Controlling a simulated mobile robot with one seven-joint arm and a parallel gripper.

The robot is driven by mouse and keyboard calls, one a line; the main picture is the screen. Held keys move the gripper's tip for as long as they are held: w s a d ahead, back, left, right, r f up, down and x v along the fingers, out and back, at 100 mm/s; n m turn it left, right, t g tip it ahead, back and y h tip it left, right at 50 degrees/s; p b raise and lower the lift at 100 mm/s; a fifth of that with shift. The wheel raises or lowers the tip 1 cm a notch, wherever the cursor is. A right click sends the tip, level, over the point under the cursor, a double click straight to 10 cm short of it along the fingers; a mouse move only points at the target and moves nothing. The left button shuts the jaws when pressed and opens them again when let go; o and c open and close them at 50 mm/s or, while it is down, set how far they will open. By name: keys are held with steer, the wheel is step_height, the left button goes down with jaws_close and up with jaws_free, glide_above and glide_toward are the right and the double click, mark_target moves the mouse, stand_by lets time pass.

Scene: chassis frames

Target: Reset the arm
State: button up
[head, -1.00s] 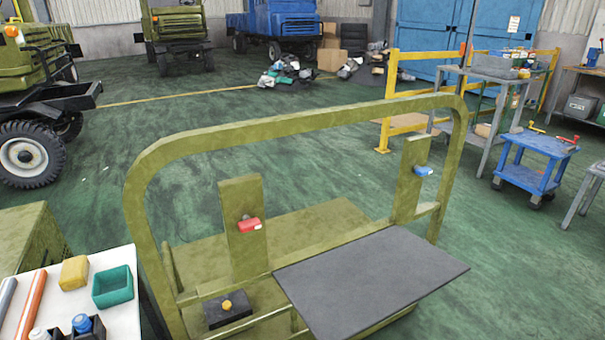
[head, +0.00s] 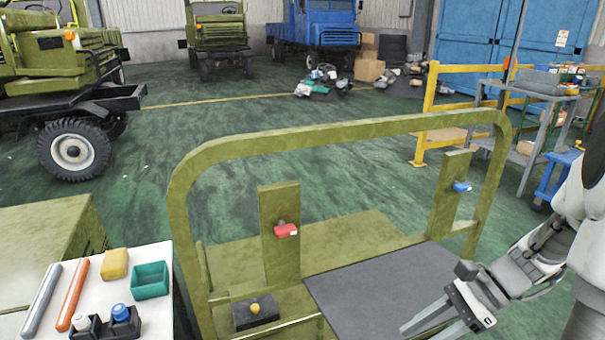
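My arm shows at the right of the head view, reaching in from the right edge. My gripper (head: 424,332) hangs over the dark grey panel (head: 372,288) at the bottom. Its two fingers point down and left with a gap between them. It looks open, with nothing between the fingers. I cannot tell how high it is above the panel. An olive chassis frame (head: 330,137) with a tall rounded bar stands around the panel.
The frame bears a red-handled part (head: 286,230), a blue-handled part (head: 461,187) and a black box with a yellow knob (head: 255,308). A white table (head: 157,318) at lower left holds a green bin (head: 150,281), a yellow block (head: 115,264) and rods. Yellow railing (head: 428,115) stands behind.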

steer(key=s+a+r+n+t+h, duration=0.3)
steer(key=r+n+h, duration=0.1)
steer(key=r+n, duration=0.35)
steer(key=s+a+r+n+t+h, duration=0.2)
steer(key=a+r+n+h, duration=0.15)
steer(key=r+n, duration=0.4)
step_height(320, 180, up, 15)
steer(key=n+t+h+p, duration=0.1)
steer(key=n+p, duration=0.2)
steer(key=p, duration=1.2)
steer(key=shift+s+d+t+h+p, duration=0.3)
steer(key=shift+s+d+h+p, duration=0.05)
steer(key=shift+p, duration=0.05)
